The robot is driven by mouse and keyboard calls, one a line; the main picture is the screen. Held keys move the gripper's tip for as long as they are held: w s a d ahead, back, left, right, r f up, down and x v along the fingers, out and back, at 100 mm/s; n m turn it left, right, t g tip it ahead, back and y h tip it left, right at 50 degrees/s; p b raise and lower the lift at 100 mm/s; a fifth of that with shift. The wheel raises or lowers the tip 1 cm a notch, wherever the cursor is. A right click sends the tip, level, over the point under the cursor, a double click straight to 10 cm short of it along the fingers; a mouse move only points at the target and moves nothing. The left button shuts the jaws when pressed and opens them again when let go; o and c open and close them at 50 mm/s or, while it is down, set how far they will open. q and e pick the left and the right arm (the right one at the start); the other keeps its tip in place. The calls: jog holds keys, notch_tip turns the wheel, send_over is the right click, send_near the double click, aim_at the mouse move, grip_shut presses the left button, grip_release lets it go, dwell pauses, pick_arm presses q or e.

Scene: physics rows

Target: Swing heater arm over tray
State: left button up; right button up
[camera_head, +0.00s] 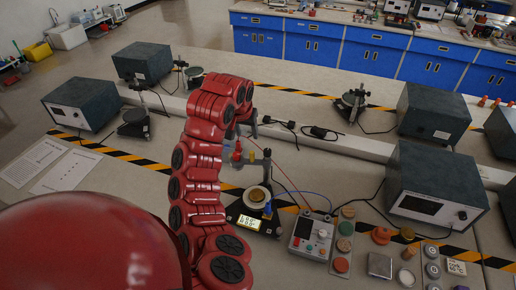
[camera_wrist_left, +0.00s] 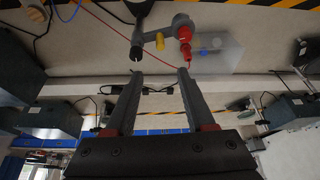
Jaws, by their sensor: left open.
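The heater arm (camera_wrist_left: 153,30) is a grey bar with a red knob (camera_wrist_left: 184,30) and a yellow knob (camera_wrist_left: 160,42), at the top of the left wrist view. In the head view the red knob (camera_head: 238,152) shows just right of my red left arm. A round pale tray (camera_head: 257,196) sits below the heater arm on a black unit with a lit display (camera_head: 249,222). My left gripper (camera_wrist_left: 160,71) is open, its fingertips a little short of the knobs, with nothing between them. In the head view it (camera_head: 243,122) is partly hidden by the arm. My right gripper is not in view.
A control box (camera_head: 312,236) with wires stands right of the tray, beside several coloured discs (camera_head: 343,244). A dark power unit (camera_head: 434,187) is farther right. Papers (camera_head: 50,165) lie at left. A clear panel (camera_wrist_left: 214,54) stands near the red knob.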

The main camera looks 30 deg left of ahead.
pick_arm(q)
jog(key=b, duration=0.6)
send_near(252, 153)
jog(key=p+x, duration=0.4)
jog(key=x, duration=0.6)
jog(key=shift+w+a+f+p, duration=0.1)
jog(key=shift+w+p, duration=0.05)
jog(key=shift+p, duration=0.2)
jog(key=shift+f, duration=0.3)
jog(key=shift+c, duration=0.2)
grip_shut()
